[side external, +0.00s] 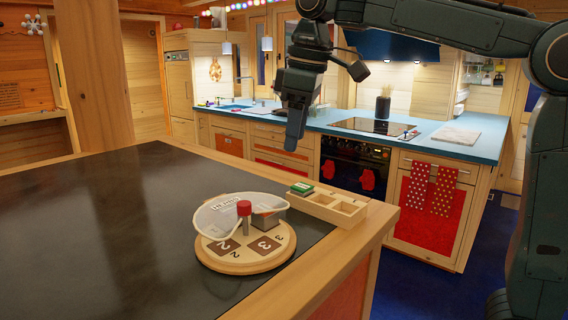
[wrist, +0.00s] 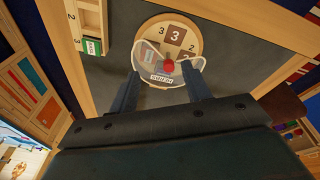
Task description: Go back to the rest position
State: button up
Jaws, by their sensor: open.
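My gripper (side external: 296,128) hangs in the air above the dark tabletop (side external: 120,215), pointing down, holding nothing. In the wrist view its two fingers (wrist: 164,92) are spread apart, with the board beyond them. The round wooden board (side external: 245,262) with numbered sectors lies on the tabletop near its front edge. It also shows in the wrist view (wrist: 188,38). A clear curved tray with a label (side external: 215,218) sits over the board. A red-topped peg (side external: 244,208) stands at its middle. A dark-topped block (side external: 265,218) is beside the peg, seen partly through the clear tray.
A wooden compartment box (side external: 340,212) stands behind the board at the table's edge, with a green-topped piece (side external: 302,188) in its left end. A wooden post (side external: 97,75) rises at the left. The blue kitchen counter (side external: 450,135) is behind. The table's left part is clear.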

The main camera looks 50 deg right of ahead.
jog(key=s+d+f+m+t, duration=0.1)
jog(key=s+d+f+m, duration=0.1)
jog(key=s+f, duration=0.5)
jog(key=s+d+f+m+t, duration=0.2)
jog(key=s+f, duration=0.6)
jog(key=s, duration=0.5)
jog(key=shift+s+d+f+m+t, duration=0.15)
jog(key=shift+d+f+m+t, duration=0.15)
jog(key=shift+m, duration=0.4)
